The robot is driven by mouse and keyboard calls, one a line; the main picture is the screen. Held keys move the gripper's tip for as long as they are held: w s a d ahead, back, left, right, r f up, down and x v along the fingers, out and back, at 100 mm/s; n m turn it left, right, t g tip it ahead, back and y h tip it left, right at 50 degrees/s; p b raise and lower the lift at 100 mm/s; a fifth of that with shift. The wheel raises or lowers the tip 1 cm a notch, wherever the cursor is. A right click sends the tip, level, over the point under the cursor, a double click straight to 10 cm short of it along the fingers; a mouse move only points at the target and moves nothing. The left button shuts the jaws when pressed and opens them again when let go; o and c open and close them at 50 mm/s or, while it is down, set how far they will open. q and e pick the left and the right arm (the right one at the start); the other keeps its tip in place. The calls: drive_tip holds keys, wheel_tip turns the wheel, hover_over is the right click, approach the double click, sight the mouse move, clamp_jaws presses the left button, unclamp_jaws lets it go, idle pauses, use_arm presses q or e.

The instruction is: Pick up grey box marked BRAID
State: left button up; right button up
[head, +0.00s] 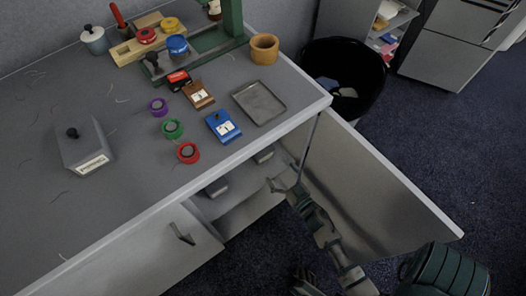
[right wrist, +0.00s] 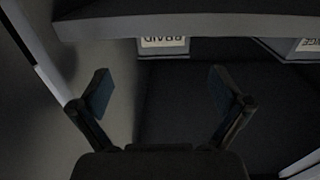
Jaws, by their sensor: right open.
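The grey box marked BRAID (right wrist: 165,44) shows in the right wrist view with its label upside down, at the shelf edge. In the head view a grey box (head: 263,155) inside the open cabinet, near the door hinge, looks like the same one; its label cannot be read there. My right gripper (head: 284,186) is at the cabinet opening, open and empty. In the right wrist view its fingers (right wrist: 160,92) are spread apart, and the box lies beyond them, not touched. A dark part at the bottom edge (head: 305,282) may be my left gripper; its jaws cannot be made out.
A second labelled box (right wrist: 306,46) stands beside it on the shelf. The open cabinet door (head: 375,190) flanks my right arm. Another grey box (head: 86,148) with a label sits on the tabletop (head: 110,200). A black bin (head: 345,75) stands behind the door.

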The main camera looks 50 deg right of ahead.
sight(266, 156)
drive_tip(key=b+x, duration=0.1)
drive_tip(key=x, duration=0.8)
drive_tip(key=shift+w+a+b, duration=0.2)
drive_tip(key=shift+b, duration=0.15)
drive_tip(key=shift+w+d, duration=0.3)
drive_tip(key=shift+w, duration=0.4)
drive_tip(key=shift+a+r, duration=0.15)
